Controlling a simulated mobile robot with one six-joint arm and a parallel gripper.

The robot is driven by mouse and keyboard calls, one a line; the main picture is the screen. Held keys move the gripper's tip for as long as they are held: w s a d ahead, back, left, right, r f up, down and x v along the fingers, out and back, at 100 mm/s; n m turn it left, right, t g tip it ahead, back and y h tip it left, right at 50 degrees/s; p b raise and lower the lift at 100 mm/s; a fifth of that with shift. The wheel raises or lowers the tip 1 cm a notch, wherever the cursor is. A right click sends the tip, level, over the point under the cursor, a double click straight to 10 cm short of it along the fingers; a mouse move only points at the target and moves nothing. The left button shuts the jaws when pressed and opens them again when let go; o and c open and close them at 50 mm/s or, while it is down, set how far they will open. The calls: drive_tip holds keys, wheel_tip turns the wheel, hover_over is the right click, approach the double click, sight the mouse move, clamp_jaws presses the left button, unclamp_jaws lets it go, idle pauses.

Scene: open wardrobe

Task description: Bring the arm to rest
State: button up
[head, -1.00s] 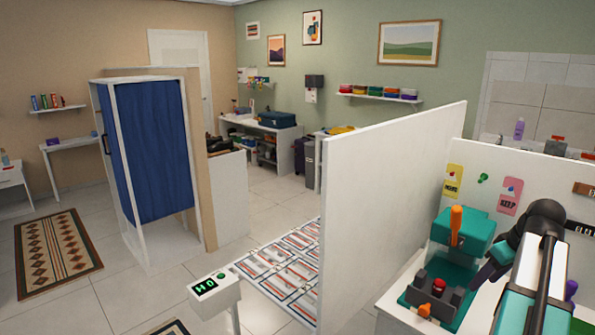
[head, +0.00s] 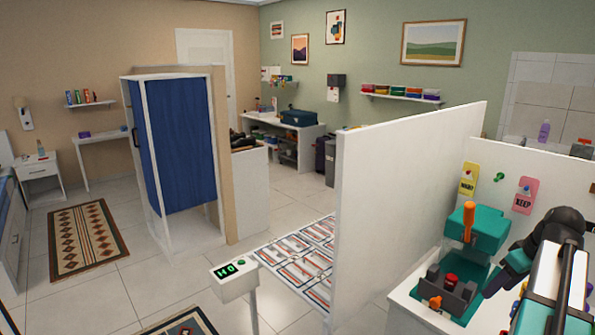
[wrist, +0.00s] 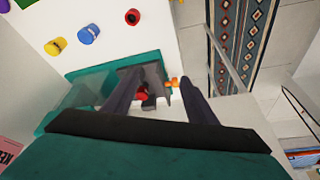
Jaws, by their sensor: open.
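My gripper (wrist: 158,92) shows in the wrist view as two dark fingers spread apart, with no object visibly held between them. It points down toward a teal device (wrist: 75,90) with a grey block and a red knob (wrist: 143,95). I cannot tell the exact gap to the device. In the head view my arm (head: 560,228) is bent at the right edge, and the dark gripper (head: 500,282) is beside the teal device (head: 490,232), partly hidden by my arm. The device has an upright orange handle (head: 468,218) and stands on a white counter.
A tall white partition (head: 410,190) stands left of the counter. A wardrobe with a blue door (head: 178,145) stands further left. A small display post (head: 234,278) is in front. Colored pegs, one blue (wrist: 88,35), sit beside the device. Tiled floor is clear near the rug (head: 88,240).

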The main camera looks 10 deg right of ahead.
drive_tip(key=w+a+f+n+g+y, duration=0.2)
drive_tip(key=w+a+f, duration=0.2)
drive_tip(key=a+f, duration=0.75)
drive_tip(key=w+a+f+n+g+y, duration=0.1)
drive_tip(key=w+a+f+g, duration=0.15)
drive_tip(key=a+f, duration=0.9)
drive_tip(key=s+a+f+n+g, duration=0.1)
drive_tip(key=s+a+f+g, duration=0.35)
drive_tip(key=a+f, duration=1.1)
drive_tip(key=s+a+f+m+h, duration=0.1)
drive_tip(key=s+a+f+m, duration=0.1)
drive_tip(key=s+f, duration=0.7)
drive_tip(key=s+a+f+m+h, duration=0.2)
drive_tip(key=s+a+f, duration=0.3)
drive_tip(key=s+f, duration=0.4)
drive_tip(key=shift+s+a+m+g+h+b, duration=0.15)
drive_tip(key=shift+s+m+g+h+b, duration=0.45)
drive_tip(key=shift+s, duration=1.95)
drive_tip(key=shift+y, duration=0.3)
